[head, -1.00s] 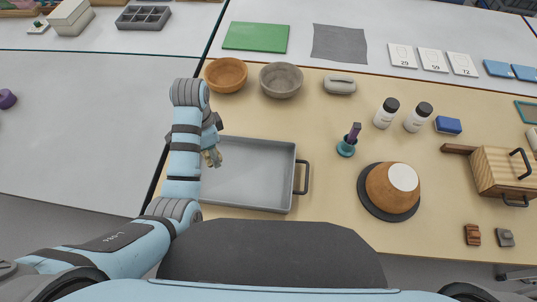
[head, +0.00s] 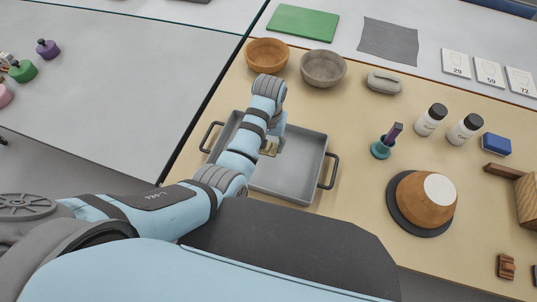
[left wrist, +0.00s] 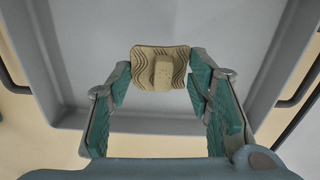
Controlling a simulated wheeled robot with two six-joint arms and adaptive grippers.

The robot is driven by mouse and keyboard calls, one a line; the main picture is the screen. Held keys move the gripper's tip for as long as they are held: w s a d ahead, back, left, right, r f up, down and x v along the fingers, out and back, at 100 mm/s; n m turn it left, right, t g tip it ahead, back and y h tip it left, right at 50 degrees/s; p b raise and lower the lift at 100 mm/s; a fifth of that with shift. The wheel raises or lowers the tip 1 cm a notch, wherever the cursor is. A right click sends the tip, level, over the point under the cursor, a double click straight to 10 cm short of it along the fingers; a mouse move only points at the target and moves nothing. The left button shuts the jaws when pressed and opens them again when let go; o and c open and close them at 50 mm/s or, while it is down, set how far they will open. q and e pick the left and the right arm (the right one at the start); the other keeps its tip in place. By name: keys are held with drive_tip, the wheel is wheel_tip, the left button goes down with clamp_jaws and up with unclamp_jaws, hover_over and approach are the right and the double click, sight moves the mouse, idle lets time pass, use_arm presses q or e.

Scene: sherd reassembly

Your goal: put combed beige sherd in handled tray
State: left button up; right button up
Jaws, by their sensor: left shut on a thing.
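The combed beige sherd (left wrist: 161,68) shows in the left wrist view, with dark wavy lines on its face and a raised block at its middle. My left gripper (left wrist: 160,76) is shut on it, with the fingertips at its sides. In the head view the sherd (head: 269,147) is partly hidden by my left arm, and the left gripper (head: 277,140) is over the handled tray. The handled tray (head: 305,174) is grey and shallow, with dark handles at its left and right. Its inside fills most of the left wrist view. The sherd's height above the tray floor is hard to tell. My right gripper is not in view.
A brown bowl (head: 267,56) and a grey bowl (head: 323,69) stand behind the tray. To the right are a teal holder (head: 381,150), white bottles (head: 431,120) and a mended brown pot (head: 426,200) on a dark disc. Bare table lies between tray and pot.

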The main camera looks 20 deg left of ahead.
sight(269, 148)
use_arm(q)
wheel_tip(269, 148, down, 4)
drive_tip(key=shift+f+b, duration=0.2)
drive_tip(key=shift+b, duration=0.4)
drive_tip(key=shift+f, duration=0.1)
drive_tip(key=o, duration=1.2)
drive_tip(key=shift+o, duration=0.2)
wheel_tip(269, 148, up, 12)
drive_tip(key=p, duration=0.3)
drive_tip(key=shift+d+r, duration=0.1)
drive_tip(key=shift+r, duration=0.1)
drive_tip(key=shift+f, duration=0.1)
